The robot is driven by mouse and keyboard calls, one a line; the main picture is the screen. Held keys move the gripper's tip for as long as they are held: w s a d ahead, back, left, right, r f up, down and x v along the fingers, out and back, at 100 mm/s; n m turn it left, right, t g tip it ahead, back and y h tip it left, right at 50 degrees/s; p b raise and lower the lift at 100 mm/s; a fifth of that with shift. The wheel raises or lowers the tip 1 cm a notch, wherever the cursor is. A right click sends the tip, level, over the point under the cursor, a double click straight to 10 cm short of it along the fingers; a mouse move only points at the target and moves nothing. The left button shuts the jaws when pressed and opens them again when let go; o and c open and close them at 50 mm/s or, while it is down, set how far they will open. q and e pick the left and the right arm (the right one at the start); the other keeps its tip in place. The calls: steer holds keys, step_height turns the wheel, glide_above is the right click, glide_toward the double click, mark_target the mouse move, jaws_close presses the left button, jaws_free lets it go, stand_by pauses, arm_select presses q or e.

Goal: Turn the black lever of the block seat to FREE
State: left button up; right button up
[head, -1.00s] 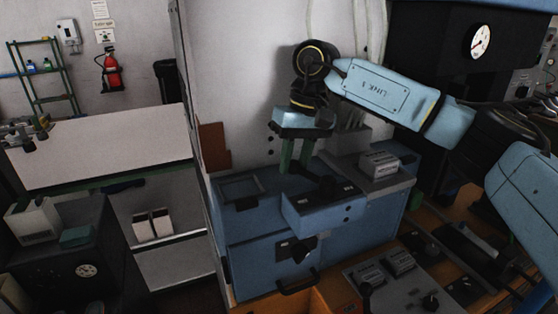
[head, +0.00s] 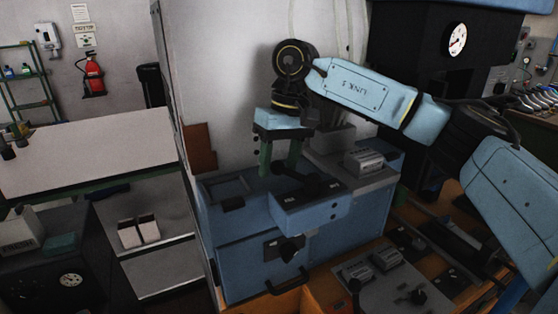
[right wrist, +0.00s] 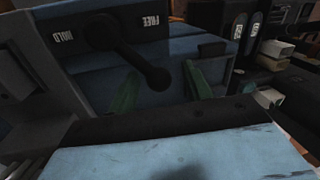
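The black lever (right wrist: 140,62) has its hub on a dark plate between the words HOLD and FREE. Its arm slopes down to the right in the right wrist view and ends in a round knob. It also shows dark on top of the blue block seat (head: 310,212) in the head view. My right gripper (right wrist: 160,88) is open, with one green finger on each side of the knob. I see gaps between knob and fingers; depth is hard to judge. In the head view the right gripper (head: 280,160) hangs at the block's back left. My left gripper is out of view.
A blue cabinet (head: 235,270) carries the block, with a black knob (head: 291,248) on its front. A grey labelled box (head: 368,160) stands behind right. A grey control panel (head: 385,285) lies at front right. A white wall rises close behind the gripper.

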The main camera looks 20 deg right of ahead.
steer(key=shift+w+d, duration=0.1)
steer(key=shift+r, duration=0.15)
step_height(320, 180, up, 12)
steer(key=d, duration=0.2)
steer(key=shift+w+f, duration=0.2)
steer(key=shift+f, duration=0.05)
steer(key=shift+s+d+f, duration=0.1)
stand_by(0.3)
